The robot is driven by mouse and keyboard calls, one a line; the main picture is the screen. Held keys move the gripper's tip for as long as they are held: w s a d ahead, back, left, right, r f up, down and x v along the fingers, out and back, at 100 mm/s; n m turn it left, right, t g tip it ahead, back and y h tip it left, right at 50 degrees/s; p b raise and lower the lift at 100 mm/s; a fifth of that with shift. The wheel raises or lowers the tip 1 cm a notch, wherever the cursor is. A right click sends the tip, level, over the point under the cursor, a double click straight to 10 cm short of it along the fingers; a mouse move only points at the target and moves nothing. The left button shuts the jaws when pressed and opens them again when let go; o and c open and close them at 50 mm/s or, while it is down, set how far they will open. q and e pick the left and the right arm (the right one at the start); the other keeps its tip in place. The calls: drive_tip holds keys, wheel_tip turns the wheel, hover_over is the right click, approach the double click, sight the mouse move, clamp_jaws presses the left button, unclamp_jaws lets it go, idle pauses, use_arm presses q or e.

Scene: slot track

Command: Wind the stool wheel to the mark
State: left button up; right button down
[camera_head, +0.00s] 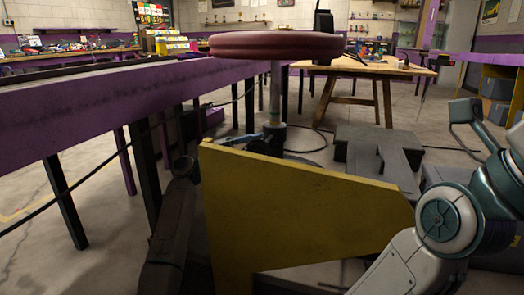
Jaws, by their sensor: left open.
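The stool's round dark-red seat (278,45) is at the top centre and seen nearly edge-on. A grey post (275,95) runs down from it into a dark sleeve. A small blue and dark shape (250,139), seemingly my left gripper, is low beside the post, partly hidden by the yellow panel. It is well below the seat; whether it touches the post is unclear. No mark can be made out on the seat's rim. My right gripper is not in view.
A yellow panel (300,215) fills the lower centre, in front of the post. A purple bench (110,105) runs along the left. A wooden table (365,68) stands behind. A grey block (385,155) and cables lie on the floor at right. White and teal arm links (450,218) cross the lower right.

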use_arm(q)
drive_tip(key=p+v, duration=0.2)
drive_tip(key=v, duration=0.7)
drive_tip(key=shift+a, duration=0.15)
drive_tip(key=shift+f, duration=0.1)
